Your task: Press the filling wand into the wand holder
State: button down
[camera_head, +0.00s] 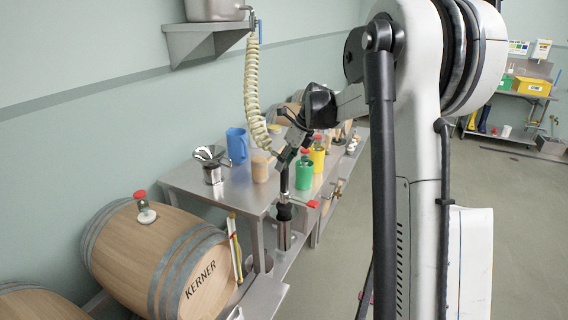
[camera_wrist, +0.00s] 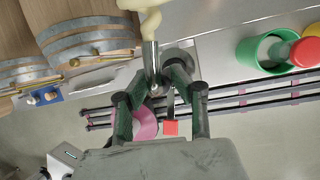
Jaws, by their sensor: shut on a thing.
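My gripper (camera_head: 287,160) is shut on the filling wand (camera_head: 284,185), near its top, just past the table's front edge. The wand hangs roughly upright, with a dark lower part and a red tab at its side. In the wrist view, the wand's metal tube (camera_wrist: 150,62) runs between my gripper's fingers (camera_wrist: 156,90). A pale coiled hose (camera_head: 253,90) runs up from it. The steel cylinder that looks like the wand holder (camera_head: 284,238) is at the table edge, directly below the wand in the head view. How far the wand sits in it cannot be told.
The steel table (camera_head: 236,190) carries a blue jug (camera_head: 237,145), a steel funnel vessel (camera_head: 212,165), a green cup (camera_head: 304,174) and a yellow cup (camera_head: 318,160). A wooden barrel (camera_head: 150,250) lies to the left. The floor to the right is open.

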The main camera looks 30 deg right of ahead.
jog(key=shift+f+b, duration=0.5)
jog(key=shift+f, duration=0.25)
jog(key=c, duration=1.4)
grip_release()
jog(key=shift+r, duration=0.1)
jog(key=v, duration=1.2)
jog(key=shift+s, duration=0.1)
jog(key=shift+a, duration=0.1)
